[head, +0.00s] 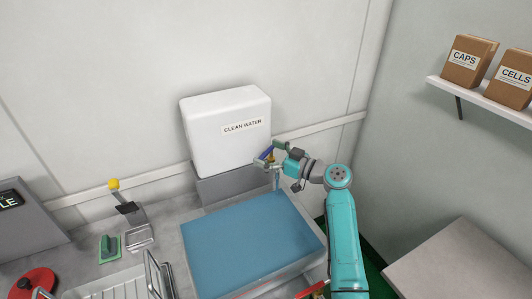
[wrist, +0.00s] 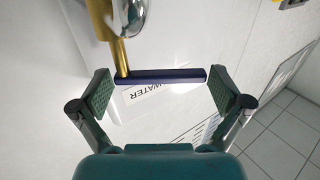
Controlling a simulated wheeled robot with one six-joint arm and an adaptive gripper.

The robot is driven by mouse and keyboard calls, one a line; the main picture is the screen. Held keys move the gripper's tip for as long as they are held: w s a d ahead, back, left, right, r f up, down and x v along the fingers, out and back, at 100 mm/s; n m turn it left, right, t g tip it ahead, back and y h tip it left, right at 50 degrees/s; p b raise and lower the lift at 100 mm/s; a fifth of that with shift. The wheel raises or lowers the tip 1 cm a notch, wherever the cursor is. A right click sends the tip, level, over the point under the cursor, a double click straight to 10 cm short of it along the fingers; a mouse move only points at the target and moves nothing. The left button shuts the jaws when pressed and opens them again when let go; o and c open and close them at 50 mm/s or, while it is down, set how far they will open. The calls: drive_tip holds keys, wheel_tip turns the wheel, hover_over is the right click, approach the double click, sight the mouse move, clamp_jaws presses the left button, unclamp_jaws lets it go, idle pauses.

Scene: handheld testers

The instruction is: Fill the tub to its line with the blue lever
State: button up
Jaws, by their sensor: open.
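The blue lever (head: 266,153) sits at the tap under the white water tank (head: 225,130). In the wrist view the dark blue lever (wrist: 165,75) lies crosswise between my fingertips, joined at its left end to a brass stem (wrist: 105,25). My gripper (head: 278,150) is open at the lever; in the wrist view its pads (wrist: 162,92) stand either side of the lever's ends, with no clear contact. The tub (head: 300,274) stands below, showing a broad blue surface. A thin pale-blue vertical streak drops from the tap towards it. I cannot make out the tub's line.
A dish rack (head: 110,285), a green brush (head: 109,247) and a yellow-topped fixture (head: 114,185) stand left of the tub. A shelf with boxes (head: 468,60) hangs at the right wall. A grey tabletop (head: 460,262) is at the lower right.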

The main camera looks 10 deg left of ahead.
drive_tip(key=shift+a, duration=0.15)
drive_tip(key=shift+c, duration=0.3)
drive_tip(key=c, duration=1.4)
drive_tip(key=shift+a, duration=0.1)
drive_tip(key=m+t+h, duration=0.2)
drive_tip(key=t, duration=0.1)
drive_tip(key=shift+w+a+m+t, duration=0.15)
drive_tip(key=shift+a+m+t, duration=0.15)
drive_tip(key=shift+a+m, duration=0.1)
drive_tip(key=shift+w+a+m+t+h, duration=0.1)
drive_tip(key=shift+w+m+t+h, duration=0.1)
drive_tip(key=shift+m+t+h, duration=0.7)
drive_tip(key=shift+w+a+m+t+h, duration=0.1)
drive_tip(key=shift+w+m+t+h, duration=0.1)
drive_tip(key=shift+m+t+h, duration=0.65)
drive_tip(key=shift+w+t+h, duration=0.1)
drive_tip(key=shift+t+h, duration=0.15)
drive_tip(key=shift+h, duration=0.3)
